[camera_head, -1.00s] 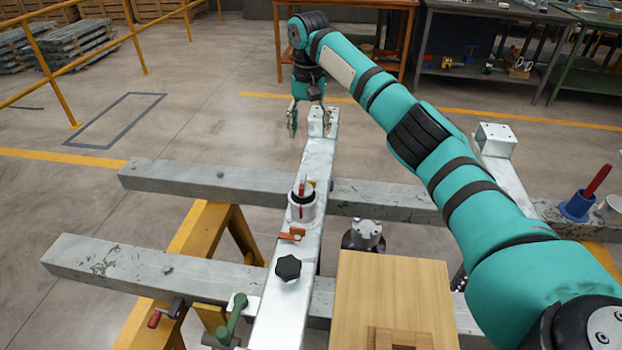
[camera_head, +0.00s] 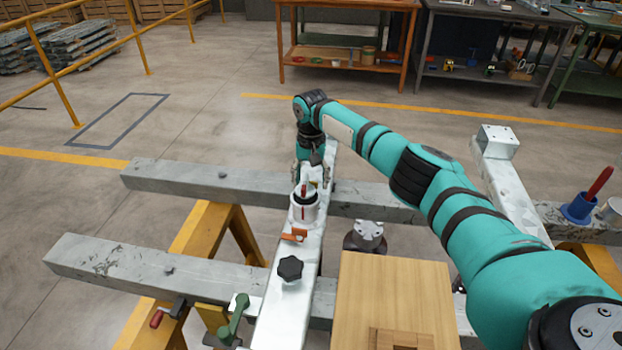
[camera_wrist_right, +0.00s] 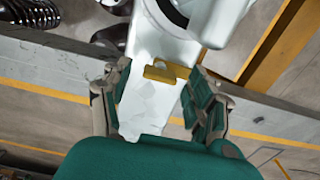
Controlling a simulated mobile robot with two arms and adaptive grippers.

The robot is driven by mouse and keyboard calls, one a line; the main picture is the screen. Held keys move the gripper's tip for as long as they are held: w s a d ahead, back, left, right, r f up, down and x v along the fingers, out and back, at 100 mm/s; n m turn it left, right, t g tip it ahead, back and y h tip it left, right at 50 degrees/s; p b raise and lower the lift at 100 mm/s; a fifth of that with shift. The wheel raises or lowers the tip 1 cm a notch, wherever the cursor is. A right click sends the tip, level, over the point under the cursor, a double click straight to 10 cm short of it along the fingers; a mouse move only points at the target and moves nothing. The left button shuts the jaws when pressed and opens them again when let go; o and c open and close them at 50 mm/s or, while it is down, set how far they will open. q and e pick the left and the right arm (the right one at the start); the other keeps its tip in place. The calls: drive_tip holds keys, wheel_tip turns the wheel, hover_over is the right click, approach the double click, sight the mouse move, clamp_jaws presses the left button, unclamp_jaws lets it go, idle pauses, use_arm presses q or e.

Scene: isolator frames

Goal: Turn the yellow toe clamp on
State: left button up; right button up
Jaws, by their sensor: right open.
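The yellow toe clamp (camera_wrist_right: 165,71) is a small yellow piece on the pale metal beam (camera_wrist_right: 150,105) in the right wrist view. My right gripper (camera_wrist_right: 159,75) is open there, with one finger on each side of the clamp; whether either finger touches it I cannot tell. In the head view my right gripper (camera_head: 311,174) is low over the beam (camera_head: 290,305), just beyond a white round fixture (camera_head: 304,209) with a red top. I cannot make out the yellow clamp in that view. My left gripper is not in view.
An orange lever (camera_head: 294,235) and black knob (camera_head: 290,268) sit nearer on the beam. A green handle (camera_head: 232,318) and red-handled crank (camera_head: 167,312) are at front left. A wooden block (camera_head: 390,295) stands to the right. Grey crossbars (camera_head: 150,267) run beneath the beam.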

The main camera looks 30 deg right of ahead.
drive_tip(key=c, duration=1.2)
drive_tip(key=shift+o, duration=0.2)
